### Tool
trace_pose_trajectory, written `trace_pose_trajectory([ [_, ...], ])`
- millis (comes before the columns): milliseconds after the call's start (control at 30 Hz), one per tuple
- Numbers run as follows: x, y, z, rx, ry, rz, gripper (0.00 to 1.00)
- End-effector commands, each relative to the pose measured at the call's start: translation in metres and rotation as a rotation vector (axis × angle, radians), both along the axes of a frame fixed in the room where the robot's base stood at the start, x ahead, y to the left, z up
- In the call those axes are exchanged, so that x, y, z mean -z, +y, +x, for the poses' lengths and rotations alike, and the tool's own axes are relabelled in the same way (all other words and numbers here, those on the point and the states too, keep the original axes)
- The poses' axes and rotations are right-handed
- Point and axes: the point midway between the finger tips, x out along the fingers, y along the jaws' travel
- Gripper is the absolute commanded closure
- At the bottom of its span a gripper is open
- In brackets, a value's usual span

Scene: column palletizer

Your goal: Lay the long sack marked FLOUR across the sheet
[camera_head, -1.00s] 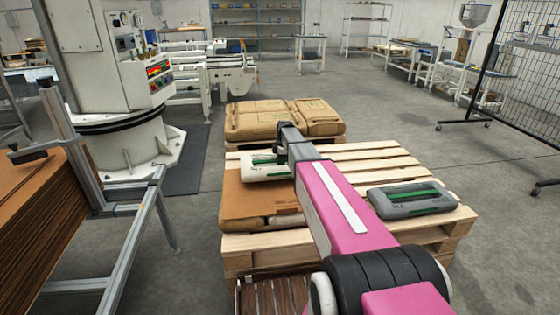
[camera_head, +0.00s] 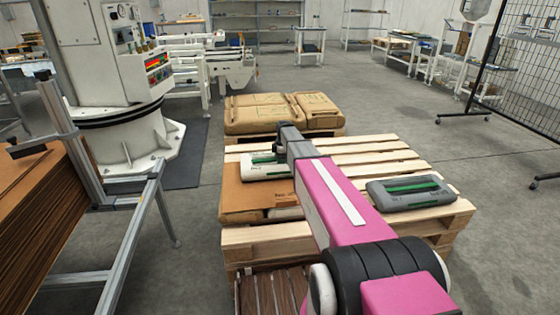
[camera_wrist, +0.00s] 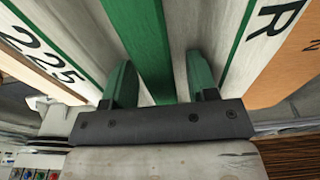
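The long white sack (camera_head: 264,168) with a green stripe is in my gripper (camera_head: 279,152), over the far part of the brown sheet (camera_head: 243,197). Its far side is partly hidden by my arm. In the wrist view, the two green fingers (camera_wrist: 162,85) stand apart on either side of the green stripe, with sack (camera_wrist: 85,35) between them. The print shows "225" and a letter R; the rest of the word is out of view. The sheet lies on sacks on the pallet's left side. I cannot tell whether the white sack touches it.
A grey sack (camera_head: 411,193) with a green stripe lies on the right of the wooden pallet (camera_head: 375,160). Brown sacks (camera_head: 282,113) sit behind. A metal frame (camera_head: 140,215) with stacked brown sheets (camera_head: 50,215) stands at the left.

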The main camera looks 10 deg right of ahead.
Motion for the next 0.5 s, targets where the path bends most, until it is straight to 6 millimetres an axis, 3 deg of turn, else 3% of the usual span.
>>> trace_pose_trajectory([
  [267, -0.013, -0.001, 0.000, 0.000, -0.001, 0.000, 0.47],
  [500, -0.058, -0.007, 0.000, 0.000, -0.003, 0.000, 0.47],
])
